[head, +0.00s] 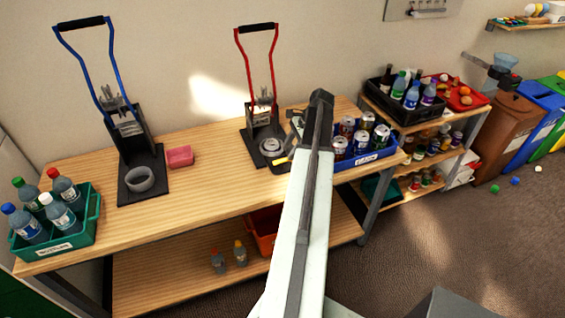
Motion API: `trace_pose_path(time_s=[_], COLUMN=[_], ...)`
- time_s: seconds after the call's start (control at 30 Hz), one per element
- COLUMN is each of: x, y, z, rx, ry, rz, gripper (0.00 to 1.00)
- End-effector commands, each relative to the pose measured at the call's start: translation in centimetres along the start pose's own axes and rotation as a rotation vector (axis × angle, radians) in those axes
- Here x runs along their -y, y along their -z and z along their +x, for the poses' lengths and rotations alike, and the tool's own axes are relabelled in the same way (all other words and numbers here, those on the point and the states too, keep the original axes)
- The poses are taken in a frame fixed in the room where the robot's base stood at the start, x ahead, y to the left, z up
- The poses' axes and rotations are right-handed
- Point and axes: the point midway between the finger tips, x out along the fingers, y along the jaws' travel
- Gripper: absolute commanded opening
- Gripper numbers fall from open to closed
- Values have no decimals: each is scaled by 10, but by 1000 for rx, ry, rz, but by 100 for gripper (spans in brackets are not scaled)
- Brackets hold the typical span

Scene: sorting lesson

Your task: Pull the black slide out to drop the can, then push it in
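The red-handled crusher (257,62) stands on the wooden bench, its handle raised. A round silver can-like piece (270,147) sits low on its dark base; I cannot tell whether it is a can or part of the crusher. I cannot make out the black slide apart from the dark base. My arm reaches up from the bottom of the picture. My gripper (286,158) is just right of the crusher base, partly hidden by my arm. Its fingers are too small and covered to show whether they are open or shut, or touching anything.
A blue crate of cans (374,157) stands right of my arm. A blue-handled crusher (110,75), a pink block (180,157) and a green bottle crate (96,222) are to the left. An orange bin (262,228) sits on the lower shelf.

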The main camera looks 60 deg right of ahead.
Motion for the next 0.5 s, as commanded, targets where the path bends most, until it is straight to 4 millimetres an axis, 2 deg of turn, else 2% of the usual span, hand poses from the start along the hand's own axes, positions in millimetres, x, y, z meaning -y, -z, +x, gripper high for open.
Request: trace_pose_path(time_s=[0.33,0.5], x=[-2,-1], y=[3,1], z=[62,77], rx=[0,-1], ry=[-2,-1], rz=[-4,-3], gripper=[39,39])
